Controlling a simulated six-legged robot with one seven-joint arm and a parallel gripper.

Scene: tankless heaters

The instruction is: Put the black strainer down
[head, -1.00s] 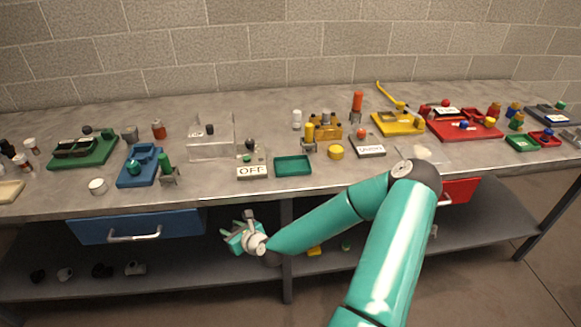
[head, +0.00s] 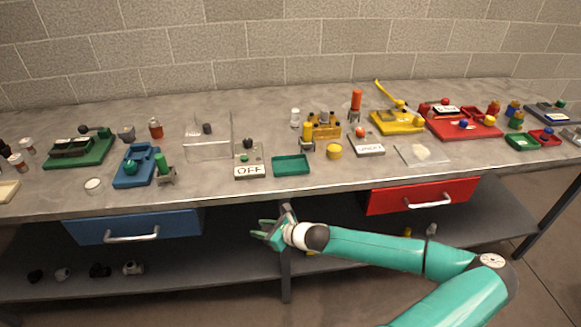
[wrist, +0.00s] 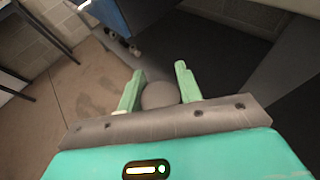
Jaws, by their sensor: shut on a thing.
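My gripper (head: 262,232) hangs in front of the bench, near the centre post and right of the blue drawer, below the tabletop edge. In the wrist view its two green fingers (wrist: 158,88) are closed around a rounded dark-grey thing (wrist: 160,95), which I take to be the black strainer. Only its round top shows, and its lower part is hidden by the gripper's grey bar. In the head view the held thing cannot be made out. Nothing is seen touching it from below.
The lower shelf (head: 215,262) holds several small black and white fittings (head: 100,270) at the left. A blue drawer (head: 135,226) and a red drawer (head: 420,196) hang under the tabletop. The tabletop (head: 330,185) is crowded with coloured fixtures.

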